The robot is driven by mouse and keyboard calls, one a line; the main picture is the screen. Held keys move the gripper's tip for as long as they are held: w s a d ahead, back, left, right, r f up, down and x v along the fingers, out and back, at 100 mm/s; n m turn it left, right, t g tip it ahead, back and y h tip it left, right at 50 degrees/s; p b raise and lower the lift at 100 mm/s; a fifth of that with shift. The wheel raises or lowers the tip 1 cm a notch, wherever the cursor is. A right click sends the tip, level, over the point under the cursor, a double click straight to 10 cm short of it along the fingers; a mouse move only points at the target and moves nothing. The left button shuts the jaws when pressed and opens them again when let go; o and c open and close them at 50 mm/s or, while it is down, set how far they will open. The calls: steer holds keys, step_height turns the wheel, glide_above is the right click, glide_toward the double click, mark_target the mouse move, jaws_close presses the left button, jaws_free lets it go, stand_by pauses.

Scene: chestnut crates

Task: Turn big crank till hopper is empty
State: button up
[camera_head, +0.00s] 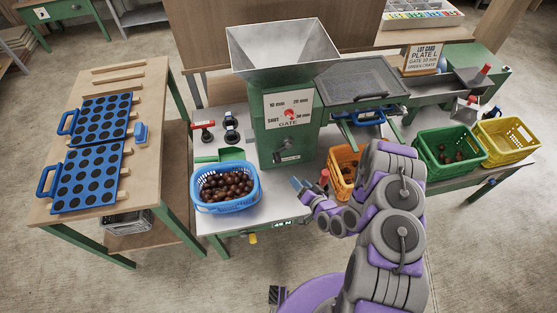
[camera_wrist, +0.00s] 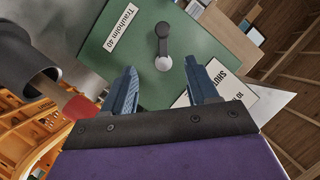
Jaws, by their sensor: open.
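The hopper (camera_head: 282,48) is a grey metal funnel on the green machine (camera_head: 270,140); I see no chestnuts inside it, though its bottom is hard to make out. A red-ended handle (camera_head: 324,177) shows beside my gripper (camera_head: 310,188); it also appears at lower left in the wrist view (camera_wrist: 82,108), outside the fingers. I cannot tell how it joins the machine. A small dark lever with a pale knob (camera_wrist: 163,45) sits on the green panel ahead of the fingers. My gripper is open and empty, in front of the machine.
A blue basket of chestnuts (camera_head: 225,208) stands left of my gripper. An orange crate (camera_head: 342,160) is close behind my arm. Green (camera_head: 425,174) and yellow (camera_head: 494,153) crates stand at right. Blue hole plates (camera_head: 55,192) lie on the left table.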

steer(key=b, duration=0.1)
glide_toward(279, 162)
steer(key=a, duration=0.1)
steer(key=x, duration=0.3)
steer(key=b+x, duration=0.1)
steer(key=x, duration=0.2)
steer(key=b+x, duration=0.1)
steer(key=x, duration=0.3)
steer(key=shift+w+d+f, duration=0.1)
steer(key=shift+w+d, duration=0.05)
steer(key=shift+d, duration=0.2)
steer(key=shift+w+a+f, duration=0.15)
steer(key=shift+w+a, duration=0.3)
steer(key=shift+d, duration=0.35)
steer(key=shift+a, duration=0.25)
steer(key=c, duration=0.8)
jaws_close()
